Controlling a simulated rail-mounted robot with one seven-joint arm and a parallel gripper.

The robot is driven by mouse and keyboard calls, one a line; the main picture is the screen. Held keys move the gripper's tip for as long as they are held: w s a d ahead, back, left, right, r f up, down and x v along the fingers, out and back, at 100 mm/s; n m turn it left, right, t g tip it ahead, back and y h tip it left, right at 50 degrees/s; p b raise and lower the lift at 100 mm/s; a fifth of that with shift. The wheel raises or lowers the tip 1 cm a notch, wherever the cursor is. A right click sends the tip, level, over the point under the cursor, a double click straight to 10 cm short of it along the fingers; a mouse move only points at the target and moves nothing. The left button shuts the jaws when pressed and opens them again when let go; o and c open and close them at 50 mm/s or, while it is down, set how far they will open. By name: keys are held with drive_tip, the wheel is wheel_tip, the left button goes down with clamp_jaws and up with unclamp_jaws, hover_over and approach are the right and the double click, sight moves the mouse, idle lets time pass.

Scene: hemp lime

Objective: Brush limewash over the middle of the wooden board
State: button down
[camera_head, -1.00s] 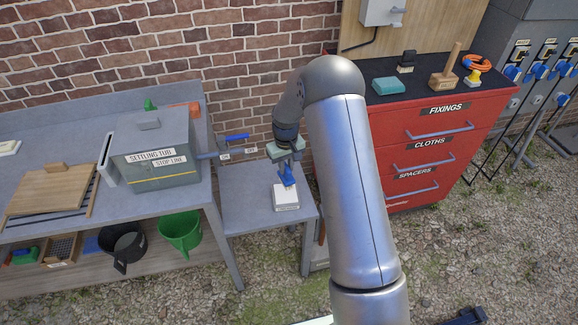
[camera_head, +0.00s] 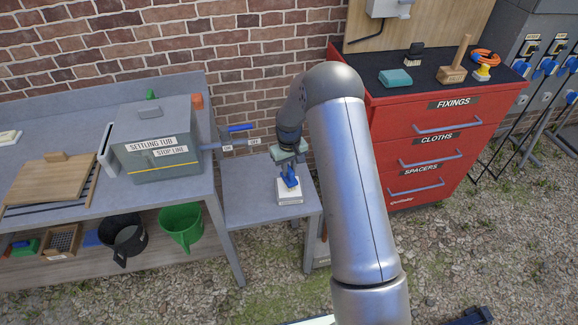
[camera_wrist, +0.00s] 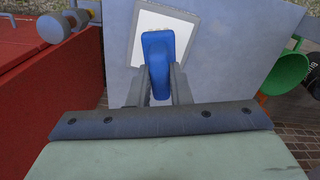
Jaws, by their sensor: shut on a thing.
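My gripper (camera_head: 289,172) is shut on a blue handle (camera_wrist: 158,50), probably the brush's, above the small grey side table (camera_head: 239,199). The wrist view shows the handle between my fingers. The block's pale face (camera_wrist: 187,45) also shows in the wrist view. Bristles are not clearly visible. A wooden board (camera_head: 45,187) with a small wooden block on it lies on the left bench. No limewash is clearly identifiable.
A red drawer cabinet (camera_head: 440,150) stands right of my arm. A green bucket (camera_head: 181,222) and a black pot (camera_head: 127,240) sit below the bench.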

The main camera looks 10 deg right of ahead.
drive_tip(key=shift+s+f+b, duration=0.1)
drive_tip(key=shift+f+b, duration=0.45)
drive_tip(key=shift+b, duration=0.05)
idle(2.3)
drive_tip(key=shift+r+p, duration=1.6)
drive_tip(key=shift+r, duration=1.95)
